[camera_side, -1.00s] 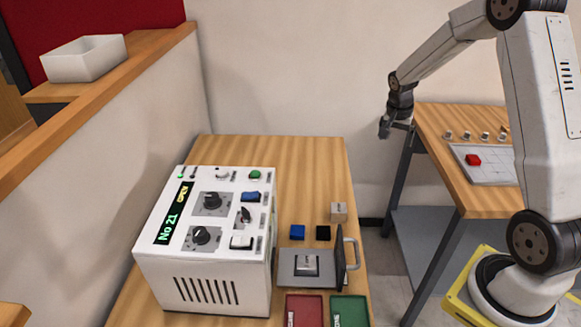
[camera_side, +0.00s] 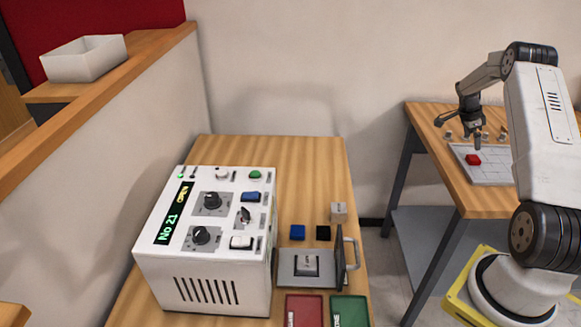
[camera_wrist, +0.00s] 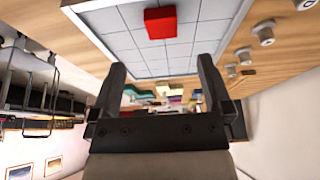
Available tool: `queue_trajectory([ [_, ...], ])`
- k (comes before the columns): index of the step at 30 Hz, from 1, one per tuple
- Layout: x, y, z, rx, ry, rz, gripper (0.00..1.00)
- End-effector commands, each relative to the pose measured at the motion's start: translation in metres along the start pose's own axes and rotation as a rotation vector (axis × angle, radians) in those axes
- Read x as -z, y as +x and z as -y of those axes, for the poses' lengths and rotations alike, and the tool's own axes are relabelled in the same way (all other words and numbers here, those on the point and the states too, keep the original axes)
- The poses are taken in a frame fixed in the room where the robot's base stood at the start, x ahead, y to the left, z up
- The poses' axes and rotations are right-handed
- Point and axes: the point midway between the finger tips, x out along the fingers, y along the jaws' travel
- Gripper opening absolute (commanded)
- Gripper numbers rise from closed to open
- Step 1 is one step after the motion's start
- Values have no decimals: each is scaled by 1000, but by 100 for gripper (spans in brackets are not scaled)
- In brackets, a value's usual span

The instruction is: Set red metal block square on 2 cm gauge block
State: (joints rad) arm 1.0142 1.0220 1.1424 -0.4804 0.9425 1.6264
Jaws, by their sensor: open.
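The red metal block (camera_side: 473,160) lies on the gridded grey plate (camera_side: 497,176) on the right-hand table. In the wrist view the red block (camera_wrist: 160,22) sits ahead of the fingers, near the top edge. My gripper (camera_side: 459,133) is above the back left of the plate, apart from the block. In the wrist view my gripper (camera_wrist: 161,66) has its two fingers wide apart with nothing between them.
Several small silver pieces (camera_wrist: 263,33) stand in a row beside the plate. A white machine (camera_side: 205,240) with knobs stands on the left table.

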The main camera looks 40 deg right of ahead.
Motion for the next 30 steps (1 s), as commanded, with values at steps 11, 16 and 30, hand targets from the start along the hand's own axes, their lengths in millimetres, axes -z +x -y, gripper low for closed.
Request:
queue_trajectory([
  [11, -1, 25, 0, -1, -4, 1, 100],
  [16, -1, 26, 0, 1, -4, 1, 100],
  [30, -3, 62, 2, -1, -4, 1, 100],
])
